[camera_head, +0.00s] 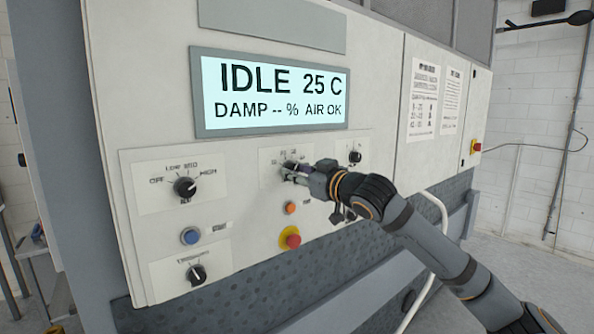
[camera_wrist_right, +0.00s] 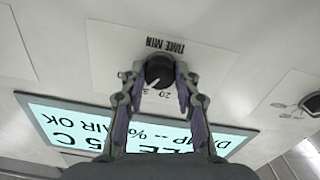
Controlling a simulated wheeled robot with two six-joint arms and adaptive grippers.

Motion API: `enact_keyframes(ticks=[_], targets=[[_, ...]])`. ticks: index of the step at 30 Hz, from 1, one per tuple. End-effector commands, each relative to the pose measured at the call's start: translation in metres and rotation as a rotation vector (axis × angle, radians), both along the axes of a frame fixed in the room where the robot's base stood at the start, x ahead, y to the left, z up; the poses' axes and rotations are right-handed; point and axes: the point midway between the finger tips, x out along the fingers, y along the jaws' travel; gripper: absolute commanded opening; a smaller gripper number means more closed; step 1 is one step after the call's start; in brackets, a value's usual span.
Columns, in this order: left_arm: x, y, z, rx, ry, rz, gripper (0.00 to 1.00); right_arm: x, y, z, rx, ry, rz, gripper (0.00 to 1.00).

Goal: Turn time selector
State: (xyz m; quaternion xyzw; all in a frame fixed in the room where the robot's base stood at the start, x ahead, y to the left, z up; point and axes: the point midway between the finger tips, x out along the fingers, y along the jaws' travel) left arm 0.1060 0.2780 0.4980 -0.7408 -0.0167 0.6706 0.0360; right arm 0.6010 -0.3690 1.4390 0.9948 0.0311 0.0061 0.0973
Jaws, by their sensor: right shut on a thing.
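The time selector (camera_wrist_right: 159,71) is a round black knob with a white pointer line. It sits on a white plate (camera_wrist_right: 115,50) lettered "TIME MIN", which appears upside down in the right wrist view. The pointer slants toward the lower left there, and a "20" shows just below the knob. My right gripper (camera_head: 291,170) is shut on the knob, one finger on each side. It also shows in the right wrist view (camera_wrist_right: 157,76). My left gripper is out of view.
Above is a display (camera_head: 275,93) reading "IDLE 25 C". A heat knob (camera_head: 185,187) and blue button (camera_head: 190,236) are to the left. An orange button (camera_head: 290,208) and red emergency stop (camera_head: 290,238) lie below; another knob (camera_head: 355,157) is right.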

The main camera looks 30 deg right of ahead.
Motion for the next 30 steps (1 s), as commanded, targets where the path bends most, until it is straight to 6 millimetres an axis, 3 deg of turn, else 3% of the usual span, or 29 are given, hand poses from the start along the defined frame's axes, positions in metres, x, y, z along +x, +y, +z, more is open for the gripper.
enact_keyframes(ticks=[12, 29, 30], targets=[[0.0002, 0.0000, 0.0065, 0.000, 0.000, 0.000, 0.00, -0.0002, -0.0001, 0.0015, -0.207, -0.019, 0.000, 0.00], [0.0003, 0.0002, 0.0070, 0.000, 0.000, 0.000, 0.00, -0.0002, 0.0000, 0.0010, -0.242, -0.022, 0.001, 0.00], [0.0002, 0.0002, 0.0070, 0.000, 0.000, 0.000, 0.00, -0.0002, 0.0000, 0.0010, -0.242, -0.022, 0.001, 0.32]])
